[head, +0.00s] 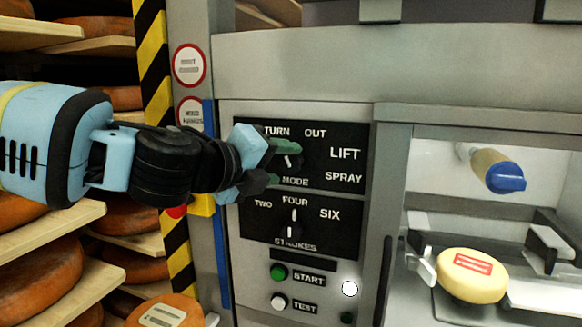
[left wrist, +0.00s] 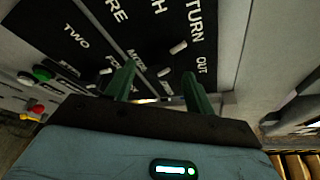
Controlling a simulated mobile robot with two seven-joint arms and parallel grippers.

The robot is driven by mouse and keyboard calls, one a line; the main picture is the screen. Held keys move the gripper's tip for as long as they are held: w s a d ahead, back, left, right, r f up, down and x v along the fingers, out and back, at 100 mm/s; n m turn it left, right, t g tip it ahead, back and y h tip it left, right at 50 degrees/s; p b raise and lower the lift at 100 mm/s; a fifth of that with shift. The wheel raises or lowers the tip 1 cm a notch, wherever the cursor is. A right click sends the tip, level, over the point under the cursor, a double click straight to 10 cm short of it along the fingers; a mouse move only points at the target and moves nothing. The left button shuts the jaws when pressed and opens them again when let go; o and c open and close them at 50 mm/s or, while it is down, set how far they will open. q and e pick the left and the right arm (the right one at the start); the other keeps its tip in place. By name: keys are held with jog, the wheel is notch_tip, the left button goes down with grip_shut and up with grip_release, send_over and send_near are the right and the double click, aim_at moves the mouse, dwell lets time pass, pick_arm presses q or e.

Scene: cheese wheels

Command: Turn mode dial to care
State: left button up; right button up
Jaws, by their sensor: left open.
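The mode dial (head: 288,161) is on the upper black plate (head: 350,130) of the grey control panel. TURN, OUT, LIFT, SPRAY and MODE are readable there in the head view. My left gripper (head: 284,164) covers the plate's left side and partly hides the dial. In the left wrist view, the dial (left wrist: 171,59) has a white pointer slanting up-right, roughly towards TURN. A partly cut-off word ending in RE shows top left. The green fingers of my left gripper (left wrist: 159,71) are open, with the dial between them in that view. Contact cannot be told. My right gripper is out of view.
The strokes dial (head: 293,222) sits just below, then the green start button (head: 278,271) and white test button (head: 279,301). Shelves of cheese wheels (head: 40,280) stand left, beyond a striped post (head: 152,60). An open bay at right holds a yellow cheese (head: 472,285).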

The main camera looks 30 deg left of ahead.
aim_at(290, 165)
pick_arm(q)
jog(key=shift+x, duration=1.1)
jog(key=shift+w, duration=0.3)
jog(key=shift+c, duration=0.3)
